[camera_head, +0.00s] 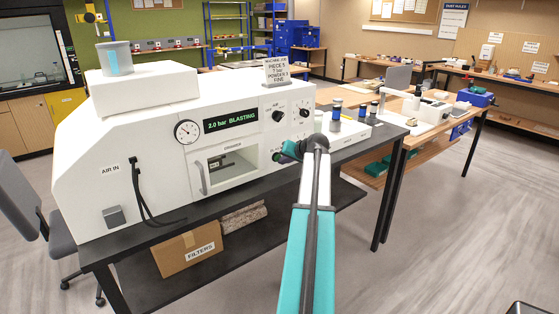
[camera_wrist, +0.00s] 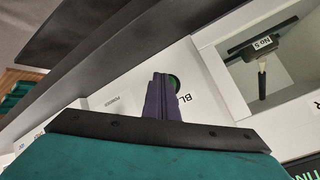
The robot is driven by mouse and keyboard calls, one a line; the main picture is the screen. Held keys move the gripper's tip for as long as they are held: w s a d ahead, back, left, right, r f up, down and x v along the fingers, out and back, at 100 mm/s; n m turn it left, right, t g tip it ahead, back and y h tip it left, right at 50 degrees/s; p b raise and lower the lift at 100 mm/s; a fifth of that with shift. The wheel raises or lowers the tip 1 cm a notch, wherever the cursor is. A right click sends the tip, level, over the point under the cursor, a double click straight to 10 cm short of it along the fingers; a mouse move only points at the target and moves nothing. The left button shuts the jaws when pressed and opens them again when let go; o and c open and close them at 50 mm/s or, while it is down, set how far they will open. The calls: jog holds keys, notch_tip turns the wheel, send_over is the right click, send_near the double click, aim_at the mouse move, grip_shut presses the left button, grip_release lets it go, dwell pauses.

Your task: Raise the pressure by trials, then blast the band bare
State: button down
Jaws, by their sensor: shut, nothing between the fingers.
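The white blasting cabinet (camera_head: 130,125) stands on a dark bench. Its display (camera_head: 230,121) reads "2.0 bar BLASTING", with a round pressure gauge (camera_head: 187,131) to its left. Two black knobs, the left one (camera_head: 279,116) and the right one (camera_head: 304,113), are right of the display. My gripper (camera_head: 283,154) is shut and empty at the cabinet's lower right front. In the wrist view its fingertips (camera_wrist: 162,90) are at a green button (camera_wrist: 174,81), partly covering it; contact is unclear. Inside the window, a piece on a holder bears a "No 5" tag (camera_wrist: 264,43); its band is too small to judge.
A placard (camera_head: 276,70) on the cabinet mentions piece 5 and fine powder. Blue-capped jars (camera_head: 336,112) stand right of my arm. A grey cup (camera_head: 115,58) sits on top at left. A filters box (camera_head: 187,250) is under the bench. Open floor lies at right.

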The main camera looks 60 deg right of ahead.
jog(key=shift+s+a, duration=0.3)
jog(key=shift+s, duration=0.45)
jog(key=s, duration=0.1)
jog(key=s+a, duration=0.1)
jog(key=s, duration=0.1)
jog(key=s+b, duration=0.1)
jog(key=shift+s+a, duration=0.35)
dwell(0.4)
jog(key=shift+s, duration=0.1)
dwell(0.4)
